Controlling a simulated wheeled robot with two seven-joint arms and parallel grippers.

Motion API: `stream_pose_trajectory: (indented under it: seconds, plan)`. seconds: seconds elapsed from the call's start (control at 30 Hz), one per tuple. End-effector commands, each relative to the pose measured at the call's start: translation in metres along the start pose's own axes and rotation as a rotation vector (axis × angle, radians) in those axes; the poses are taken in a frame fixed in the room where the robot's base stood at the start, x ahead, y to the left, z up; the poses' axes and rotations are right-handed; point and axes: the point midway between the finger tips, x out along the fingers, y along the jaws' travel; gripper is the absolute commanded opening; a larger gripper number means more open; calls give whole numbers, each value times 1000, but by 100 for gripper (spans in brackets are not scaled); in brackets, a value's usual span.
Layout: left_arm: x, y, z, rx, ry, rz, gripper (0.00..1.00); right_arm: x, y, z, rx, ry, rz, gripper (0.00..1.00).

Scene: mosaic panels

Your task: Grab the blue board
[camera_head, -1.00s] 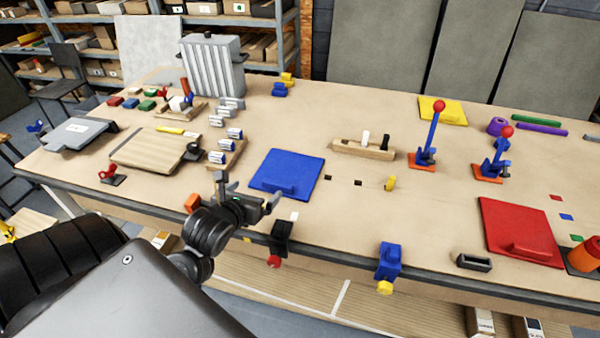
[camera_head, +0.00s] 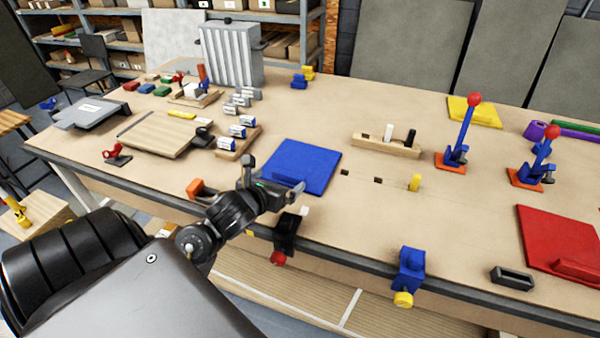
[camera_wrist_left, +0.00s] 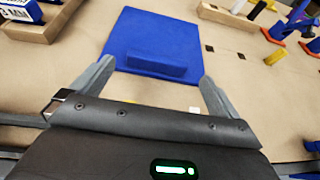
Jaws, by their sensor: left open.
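The blue board (camera_head: 310,165) lies flat on the workbench, with a raised blue handle block along its near edge. It also shows in the left wrist view (camera_wrist_left: 160,32), with the block facing my gripper. My left gripper (camera_head: 275,182) is at the board's near edge in the head view. In the left wrist view its two fingers (camera_wrist_left: 155,80) are spread apart, one toward each side of the block, with nothing between them. In the head view the gripper hides part of the board's near left edge. My right gripper is not in view.
A black clamp with a red knob (camera_head: 286,235) and a blue clamp with a yellow knob (camera_head: 409,272) sit on the bench's front edge. A wooden plane (camera_head: 385,147) lies behind the board to the right. A red board (camera_head: 560,240) lies at the far right.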

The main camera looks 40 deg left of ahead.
Motion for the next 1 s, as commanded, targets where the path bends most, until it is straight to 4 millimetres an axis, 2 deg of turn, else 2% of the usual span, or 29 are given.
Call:
stream_pose_trajectory:
  seconds: [0.03, 0.2, 0.47, 0.8, 1.0]
  plan:
    - [6, 1, -4, 7, -4, 2, 100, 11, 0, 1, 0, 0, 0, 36]
    - [26, 1, -3, 3, -2, 3, 100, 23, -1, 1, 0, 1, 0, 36]
    - [32, 2, -1, -2, 1, 4, 100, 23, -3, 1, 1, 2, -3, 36]
    - [76, 2, -3, -4, 1, 3, 100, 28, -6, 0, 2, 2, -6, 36]
    - [82, 2, -2, 1, 0, 4, 100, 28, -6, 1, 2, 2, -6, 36]
